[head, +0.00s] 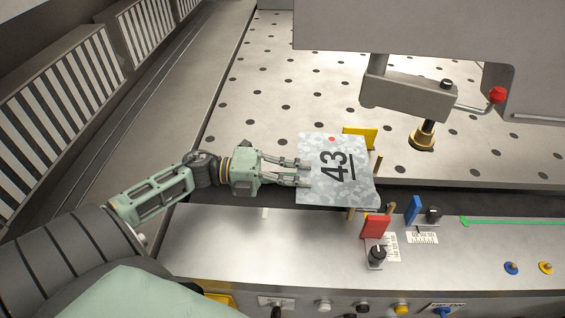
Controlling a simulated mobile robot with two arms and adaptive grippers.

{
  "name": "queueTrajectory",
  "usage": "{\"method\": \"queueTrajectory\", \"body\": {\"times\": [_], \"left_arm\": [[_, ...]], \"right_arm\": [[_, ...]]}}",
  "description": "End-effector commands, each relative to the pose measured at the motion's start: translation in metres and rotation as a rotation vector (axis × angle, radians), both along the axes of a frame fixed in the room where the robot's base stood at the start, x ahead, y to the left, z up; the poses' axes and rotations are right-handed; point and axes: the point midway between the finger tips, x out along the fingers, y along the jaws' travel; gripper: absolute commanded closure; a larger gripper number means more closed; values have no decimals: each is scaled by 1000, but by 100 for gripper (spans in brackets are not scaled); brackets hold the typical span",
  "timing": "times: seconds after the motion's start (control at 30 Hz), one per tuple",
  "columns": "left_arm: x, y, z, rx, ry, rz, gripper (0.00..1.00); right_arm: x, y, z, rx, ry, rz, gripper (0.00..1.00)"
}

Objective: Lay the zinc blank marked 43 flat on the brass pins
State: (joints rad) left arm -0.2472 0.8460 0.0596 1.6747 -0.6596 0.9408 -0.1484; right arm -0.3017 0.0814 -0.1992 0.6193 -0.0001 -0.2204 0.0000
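The zinc blank marked 43 (343,184) is a mottled grey plate with a black 43 and a red dot near its far edge. It lies across the dark gap between the perforated table and the front ledge. My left gripper (305,173) is at its left edge, with two fingers overlapping the plate; it appears shut on it, the underside hidden. Brass pins show beside the blank: one at its right edge (378,163), one at its near edge (351,213) and one near the red block (390,208). I cannot tell whether the blank touches them. My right gripper is not in view.
A yellow block (362,136) stands behind the blank. A red block (375,226) and a blue block (413,209) stand near its front right. A clamp arm (408,93) with a red knob hangs at the back right. The perforated table (270,85) is clear behind.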

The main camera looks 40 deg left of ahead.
Motion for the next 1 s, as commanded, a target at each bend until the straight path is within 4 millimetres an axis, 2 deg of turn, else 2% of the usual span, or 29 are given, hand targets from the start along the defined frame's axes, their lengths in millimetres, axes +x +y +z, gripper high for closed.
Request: {"method": "queueTrajectory", "body": {"times": [0.3,0.57,0.7,1.0], "left_arm": [[26,-38,0,-4,-6,-2,100],[43,-64,-2,-4,-5,0,100],[43,-63,-15,-1,-2,0,100],[43,-63,-17,-1,-3,0,100]], "right_arm": [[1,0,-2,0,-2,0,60],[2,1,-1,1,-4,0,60],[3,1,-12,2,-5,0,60],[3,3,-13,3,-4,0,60]]}}
